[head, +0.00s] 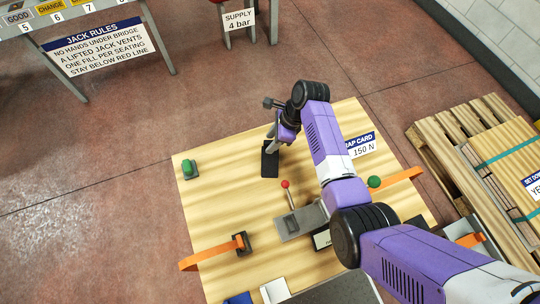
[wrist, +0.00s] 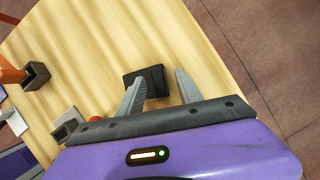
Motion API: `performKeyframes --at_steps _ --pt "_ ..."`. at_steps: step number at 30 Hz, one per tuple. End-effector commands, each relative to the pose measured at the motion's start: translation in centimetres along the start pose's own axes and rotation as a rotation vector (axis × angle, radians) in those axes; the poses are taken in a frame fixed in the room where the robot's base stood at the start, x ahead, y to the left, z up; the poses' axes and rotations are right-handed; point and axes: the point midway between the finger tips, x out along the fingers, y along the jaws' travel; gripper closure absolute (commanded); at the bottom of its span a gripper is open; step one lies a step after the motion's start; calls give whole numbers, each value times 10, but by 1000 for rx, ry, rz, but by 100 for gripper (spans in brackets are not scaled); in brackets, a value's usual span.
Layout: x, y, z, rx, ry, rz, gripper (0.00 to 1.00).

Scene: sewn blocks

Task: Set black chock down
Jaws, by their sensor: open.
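The black chock (head: 270,163) rests on the wooden table (head: 225,205) near its far edge. In the wrist view the black chock (wrist: 146,80) shows between my two fingers, nearer the left one. My gripper (head: 273,138) is open, just above or at the chock. In the wrist view both fingers of my gripper (wrist: 159,75) stand apart. I cannot tell whether either finger touches the chock.
A green button on a grey base (head: 190,170) stands at the table's left. A red-knobbed lever (head: 286,186) stands mid-table. Orange straps (head: 205,257) run off both sides. A wooden pallet (head: 450,150) lies at right. Free tabletop lies left of the chock.

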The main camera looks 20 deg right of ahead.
Motion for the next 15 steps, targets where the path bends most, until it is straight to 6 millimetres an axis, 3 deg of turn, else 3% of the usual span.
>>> performKeyframes --at_steps 4,11,15 --pt "13 1 0 -1 0 0 58" --pt "15 1 0 -1 0 0 58" --pt "15 1 0 -1 0 0 82"
